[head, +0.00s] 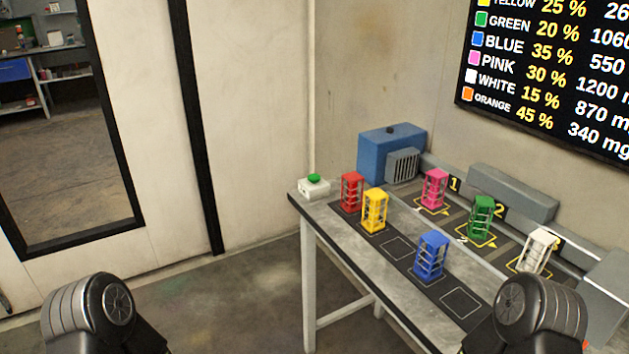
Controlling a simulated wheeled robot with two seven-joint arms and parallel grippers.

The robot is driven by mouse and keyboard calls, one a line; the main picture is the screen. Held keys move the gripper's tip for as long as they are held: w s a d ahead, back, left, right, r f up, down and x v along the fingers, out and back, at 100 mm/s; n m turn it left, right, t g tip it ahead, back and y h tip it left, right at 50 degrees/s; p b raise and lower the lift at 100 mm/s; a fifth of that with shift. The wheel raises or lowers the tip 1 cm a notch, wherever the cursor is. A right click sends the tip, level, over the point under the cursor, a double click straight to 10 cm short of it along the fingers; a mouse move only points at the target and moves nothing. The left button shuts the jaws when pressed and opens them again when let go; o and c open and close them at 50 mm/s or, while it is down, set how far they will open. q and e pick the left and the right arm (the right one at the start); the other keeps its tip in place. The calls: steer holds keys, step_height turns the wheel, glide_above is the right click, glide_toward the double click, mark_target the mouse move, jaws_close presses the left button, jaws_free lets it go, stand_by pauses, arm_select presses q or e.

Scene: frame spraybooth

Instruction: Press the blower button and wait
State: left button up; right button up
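A green push button (314,178) sits on a small white box (313,189) at the table's far left corner. A blue blower-like machine (378,155) with a grey grille (403,166) stands just behind it to the right, against the wall. Parts of my two arms show at the bottom left and bottom right of the head view, well apart from the button. Neither gripper's fingers are in view.
The table (388,262) carries red (352,192), yellow (374,211), blue (431,256), pink (435,188), green (481,218) and white (535,250) frames. A wall screen (555,75) lists colours and percentages. Floor (235,290) left of the table is clear.

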arm_select(q)
steer(key=shift+c, duration=0.6)
jaws_close()
stand_by(0.3)
stand_by(1.0)
